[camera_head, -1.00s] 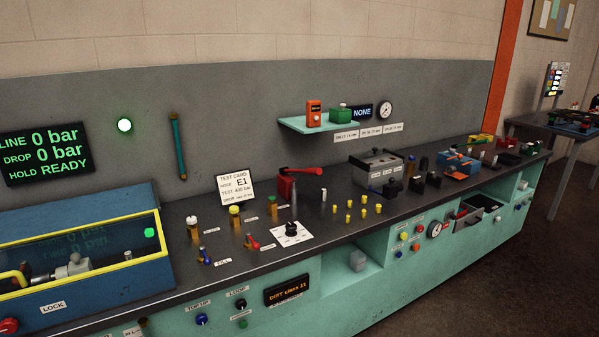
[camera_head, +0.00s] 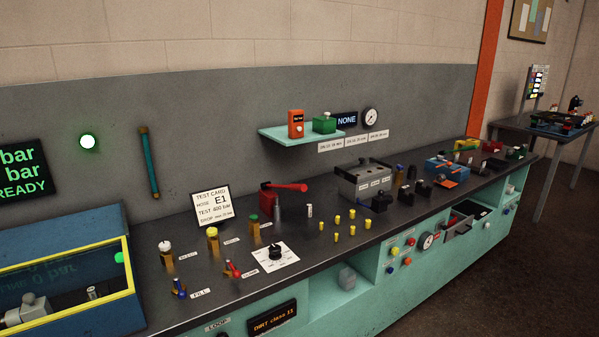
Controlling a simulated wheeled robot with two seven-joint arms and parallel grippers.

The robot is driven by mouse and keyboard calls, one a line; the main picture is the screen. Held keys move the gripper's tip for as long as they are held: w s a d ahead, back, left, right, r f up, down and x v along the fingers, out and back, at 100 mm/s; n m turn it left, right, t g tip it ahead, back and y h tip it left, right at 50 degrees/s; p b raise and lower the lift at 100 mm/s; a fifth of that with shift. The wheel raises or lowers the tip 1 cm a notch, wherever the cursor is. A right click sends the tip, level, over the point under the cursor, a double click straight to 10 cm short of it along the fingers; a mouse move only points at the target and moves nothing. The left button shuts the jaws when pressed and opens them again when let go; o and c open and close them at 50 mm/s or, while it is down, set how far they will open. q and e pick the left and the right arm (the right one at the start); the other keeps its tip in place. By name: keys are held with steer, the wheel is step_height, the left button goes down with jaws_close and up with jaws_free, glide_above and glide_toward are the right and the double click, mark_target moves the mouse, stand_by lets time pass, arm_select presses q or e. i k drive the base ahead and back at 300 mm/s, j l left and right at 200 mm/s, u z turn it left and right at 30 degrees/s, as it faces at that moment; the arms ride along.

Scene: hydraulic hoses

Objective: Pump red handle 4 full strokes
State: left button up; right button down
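The red handle (camera_head: 289,187) is a short lever on the red hand pump (camera_head: 266,199), which stands on the dark bench top behind the white dial plate. The lever sticks out to the right, close to level. A test card (camera_head: 212,204) reading hose E1, test 400 bar leans left of the pump. The green readout (camera_head: 22,170) on the wall is partly cut off by the left edge; "bar" and "READY" show. Neither of my grippers is in view, and nothing touches the handle.
A blue test box with yellow rim (camera_head: 134,265) stands at left. Valves with coloured caps (camera_head: 213,239), a black dial (camera_head: 275,252) and several yellow fittings (camera_head: 338,220) stand around the pump. A grey block (camera_head: 364,181) is to its right. A shelf (camera_head: 300,134) hangs above.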

mark_target(295, 187)
steer(key=i, duration=0.55)
steer(key=i+j+z, duration=0.1)
steer(key=i, duration=0.5)
steer(key=i+j, duration=0.15)
steer(key=i, duration=0.4)
steer(key=z, duration=0.05)
